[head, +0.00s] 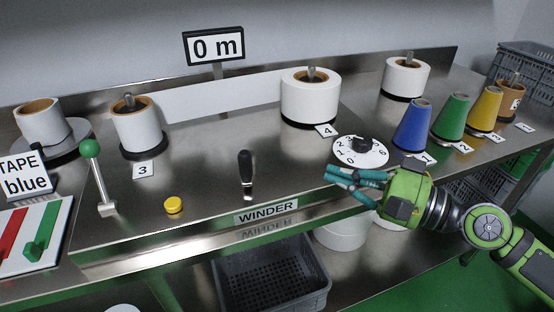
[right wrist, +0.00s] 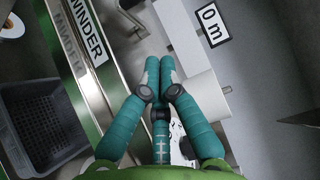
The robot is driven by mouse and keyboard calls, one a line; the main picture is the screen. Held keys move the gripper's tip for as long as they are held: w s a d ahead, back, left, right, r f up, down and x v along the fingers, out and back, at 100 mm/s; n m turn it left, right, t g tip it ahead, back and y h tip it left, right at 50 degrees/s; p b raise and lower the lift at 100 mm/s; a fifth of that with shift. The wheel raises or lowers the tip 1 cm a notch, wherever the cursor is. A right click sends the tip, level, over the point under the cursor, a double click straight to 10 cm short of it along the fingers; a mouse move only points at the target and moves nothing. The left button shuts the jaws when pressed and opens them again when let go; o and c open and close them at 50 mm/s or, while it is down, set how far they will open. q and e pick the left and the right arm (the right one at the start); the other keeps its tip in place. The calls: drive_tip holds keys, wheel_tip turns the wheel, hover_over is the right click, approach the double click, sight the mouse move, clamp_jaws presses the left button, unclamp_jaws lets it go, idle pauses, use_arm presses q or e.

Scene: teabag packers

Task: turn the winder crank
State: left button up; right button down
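The winder crank (head: 247,170) stands on the steel housing behind the WINDER label. It has an upright black handle on a silver arm. My right gripper (head: 333,177) has teal fingers and is over the front edge of the bench, right of the crank and clear of it. Nothing shows between its fingers. In the right wrist view its fingers (right wrist: 160,62) reach forward with two tips close together; how far they are apart from the third finger is unclear. A dark piece at the top edge there may be the crank. My left gripper is not in view.
A dial (head: 361,151) and blue cone (head: 412,128) are behind my right gripper. White rolls (head: 310,98) stand at the back. A green-knobbed lever (head: 97,180) and yellow button (head: 173,204) are left of the crank. The display (head: 214,47) reads 0 m.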

sight(246, 155)
drive_tip(key=p+x, duration=0.1)
drive_tip(key=x, duration=0.1)
drive_tip(key=p+x, duration=0.2)
drive_tip(key=x, duration=0.1)
drive_tip(key=p+x, duration=0.2)
drive_tip(key=shift+w+a+r, duration=0.2)
drive_tip(key=shift+a+r, duration=0.15)
drive_tip(key=shift+r, duration=0.05)
drive_tip(key=a+p, duration=0.3)
drive_tip(key=shift+a+f+p, duration=0.1)
drive_tip(key=shift+f+p, duration=0.1)
drive_tip(key=shift+p, duration=0.1)
drive_tip(key=shift+s+a+p, duration=0.1)
drive_tip(key=shift+a+p, duration=0.2)
drive_tip(key=shift+s+a+f, duration=0.1)
drive_tip(key=shift+a+f, duration=0.1)
drive_tip(key=shift+a, duration=0.15)
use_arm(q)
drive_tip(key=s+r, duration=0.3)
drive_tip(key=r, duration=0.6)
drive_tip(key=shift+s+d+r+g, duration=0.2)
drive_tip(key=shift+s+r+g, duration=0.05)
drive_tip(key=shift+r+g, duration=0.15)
